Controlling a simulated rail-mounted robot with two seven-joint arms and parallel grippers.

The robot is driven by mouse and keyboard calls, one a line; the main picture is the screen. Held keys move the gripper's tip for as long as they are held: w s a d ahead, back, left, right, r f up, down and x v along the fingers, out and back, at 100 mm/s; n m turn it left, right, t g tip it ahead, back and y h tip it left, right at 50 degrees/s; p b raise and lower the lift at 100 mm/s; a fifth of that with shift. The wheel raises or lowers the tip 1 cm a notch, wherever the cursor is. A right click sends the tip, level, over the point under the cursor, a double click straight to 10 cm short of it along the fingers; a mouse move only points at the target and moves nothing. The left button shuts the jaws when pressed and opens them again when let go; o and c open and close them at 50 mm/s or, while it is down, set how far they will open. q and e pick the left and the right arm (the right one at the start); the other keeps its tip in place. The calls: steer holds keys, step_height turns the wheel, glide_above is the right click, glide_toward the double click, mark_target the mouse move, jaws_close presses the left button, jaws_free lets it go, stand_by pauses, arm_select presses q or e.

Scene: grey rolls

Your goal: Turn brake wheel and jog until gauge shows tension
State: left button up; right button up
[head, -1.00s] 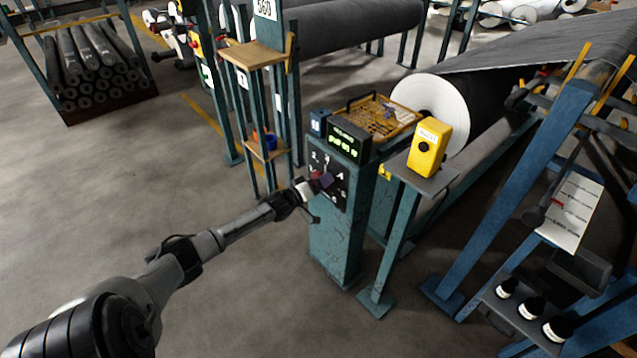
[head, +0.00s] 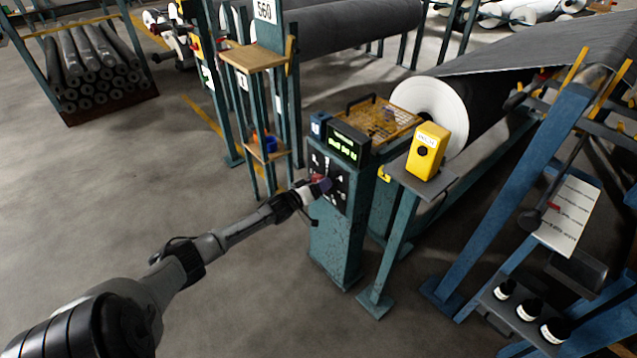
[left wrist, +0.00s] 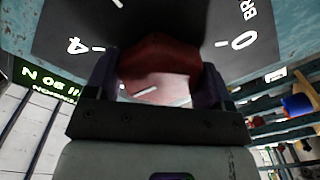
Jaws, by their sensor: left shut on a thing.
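A teal pedestal (head: 335,245) stands in the middle of the head view. Its black dial plate (head: 338,188) carries white marks. My left gripper (head: 318,186) is at this plate, shut on the red brake wheel (left wrist: 160,65). The left wrist view shows the wheel between both fingers, with "4", "0" and "BR" on the plate around it. A display with green characters (head: 347,145) sits on top of the pedestal; its text is too small to read surely. A yellow box (head: 427,152) with a black knob stands on a post to the right. My right gripper is not in view.
A yellow mesh guard (head: 380,117) and a large grey roll with a white end (head: 430,108) are behind the pedestal. A blue frame (head: 520,190) with a paper sheet (head: 569,212) stands at the right.

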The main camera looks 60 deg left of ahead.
arm_select(q)
steer(key=m+p, duration=0.2)
steer(key=m, duration=0.1)
steer(key=shift+r+m, duration=0.15)
steer(key=shift+m, duration=0.25)
steer(key=m+p, duration=0.1)
steer(key=m, duration=0.2)
steer(key=shift+m, duration=0.3)
steer(key=m+p, duration=0.1)
steer(key=m, duration=0.2)
steer(key=shift+m, duration=0.3)
steer(key=shift+d+m, duration=0.1)
steer(key=shift+m, duration=2.1)
steer(key=o, duration=0.9)
steer(key=shift+s, duration=0.1)
